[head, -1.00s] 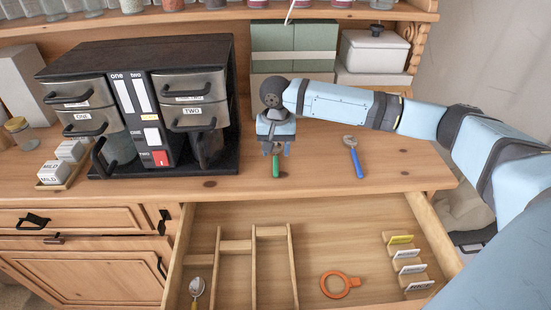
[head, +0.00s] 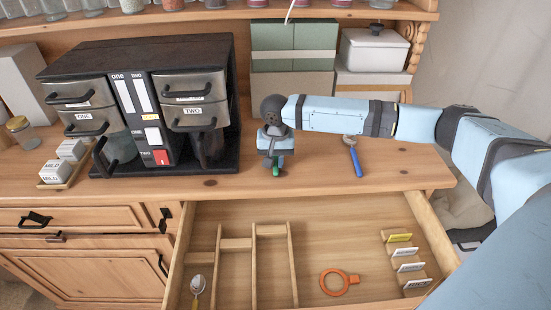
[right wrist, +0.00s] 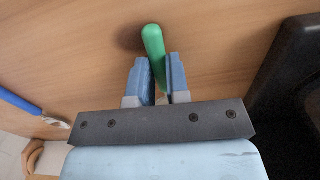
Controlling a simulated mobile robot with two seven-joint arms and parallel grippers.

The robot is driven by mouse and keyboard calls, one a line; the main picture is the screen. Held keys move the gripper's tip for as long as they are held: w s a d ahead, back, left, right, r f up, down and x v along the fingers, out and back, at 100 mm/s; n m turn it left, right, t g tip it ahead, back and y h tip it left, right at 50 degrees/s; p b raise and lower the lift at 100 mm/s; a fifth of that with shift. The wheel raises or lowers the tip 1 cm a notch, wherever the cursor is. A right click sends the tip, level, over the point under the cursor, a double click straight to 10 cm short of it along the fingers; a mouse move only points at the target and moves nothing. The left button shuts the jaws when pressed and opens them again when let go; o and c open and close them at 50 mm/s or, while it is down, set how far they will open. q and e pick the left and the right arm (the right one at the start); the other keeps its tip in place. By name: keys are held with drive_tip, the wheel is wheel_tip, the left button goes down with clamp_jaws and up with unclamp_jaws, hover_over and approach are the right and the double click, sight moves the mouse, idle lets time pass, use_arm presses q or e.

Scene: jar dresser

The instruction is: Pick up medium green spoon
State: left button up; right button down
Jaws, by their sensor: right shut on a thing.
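The green spoon's handle (head: 275,169) shows below my right gripper (head: 271,164) in the head view, over the dresser top beside the coffee machine. In the right wrist view the green handle (right wrist: 153,44) sticks out between the two blue fingers of my right gripper (right wrist: 161,78), which is shut on it. The spoon's bowl is hidden by the gripper. I cannot tell whether the spoon still touches the wood. My left gripper is not in view.
A blue-handled spoon (head: 353,157) lies to the right on the dresser top. The black coffee machine (head: 146,105) stands close on the left. Below is an open drawer (head: 335,220) with wooden dividers, a yellow-handled spoon (head: 197,288) and an orange ring tool (head: 338,282).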

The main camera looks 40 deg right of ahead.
sight(275, 163)
drive_tip(key=shift+r, duration=0.15)
use_arm(q)
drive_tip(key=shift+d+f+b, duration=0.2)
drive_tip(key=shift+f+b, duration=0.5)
drive_tip(key=shift+b, duration=0.15)
use_arm(e)
wheel_tip(275, 163, up, 20)
drive_tip(key=shift+f, duration=0.25)
